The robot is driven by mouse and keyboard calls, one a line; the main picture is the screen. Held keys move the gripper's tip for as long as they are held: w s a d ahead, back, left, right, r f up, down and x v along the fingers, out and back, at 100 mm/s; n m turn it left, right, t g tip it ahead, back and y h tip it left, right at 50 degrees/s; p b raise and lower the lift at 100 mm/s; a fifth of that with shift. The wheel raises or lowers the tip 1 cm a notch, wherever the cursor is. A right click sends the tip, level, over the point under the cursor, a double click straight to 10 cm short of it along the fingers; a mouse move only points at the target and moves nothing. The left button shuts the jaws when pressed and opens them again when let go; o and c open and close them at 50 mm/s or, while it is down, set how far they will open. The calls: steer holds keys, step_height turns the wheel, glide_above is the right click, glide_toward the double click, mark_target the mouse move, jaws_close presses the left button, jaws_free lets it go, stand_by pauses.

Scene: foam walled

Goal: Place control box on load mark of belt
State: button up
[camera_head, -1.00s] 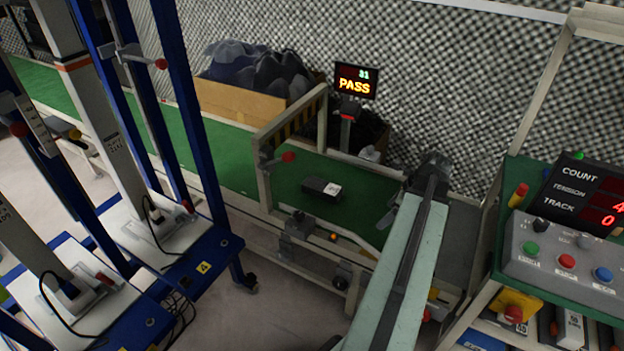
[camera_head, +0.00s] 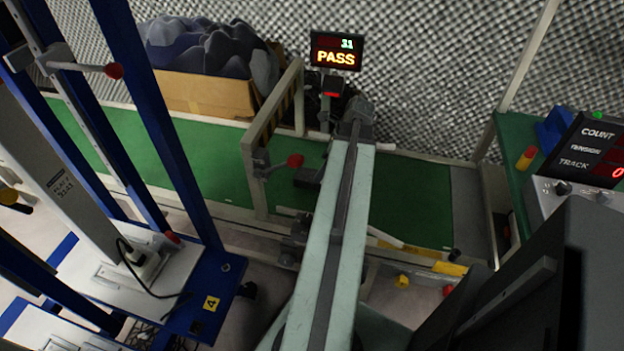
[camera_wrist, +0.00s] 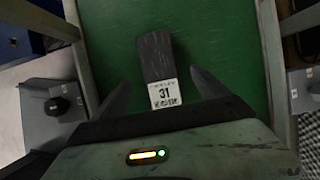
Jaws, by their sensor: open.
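The control box (camera_wrist: 157,58) is a dark, long block with a white label reading 31, lying on the green belt (camera_wrist: 220,40). In the head view the box (camera_head: 306,177) shows only partly, beside my arm, on the belt (camera_head: 415,200). My gripper (camera_wrist: 163,88) is open in the wrist view. One finger is on each side of the box's labelled end, with green showing between the fingers and the box. In the head view my arm hides the gripper. I cannot make out a load mark on the belt.
A frame with a red-knobbed lever (camera_head: 294,160) spans the belt left of the box. A display (camera_head: 336,51) reading PASS stands behind it. A blue rack (camera_head: 180,120) is at left, a carton (camera_head: 205,95) behind the belt, and a control panel (camera_head: 590,150) at right.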

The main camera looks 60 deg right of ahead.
steer(key=b+x, duration=0.5)
steer(key=x, duration=0.2)
steer(key=shift+s+f+b, duration=0.15)
steer(key=shift+b, duration=0.2)
steer(key=shift+c, duration=0.3)
steer(key=c, duration=1.8)
step_height(320, 180, up, 10)
steer(key=p, duration=1)
steer(key=shift+r, duration=0.2)
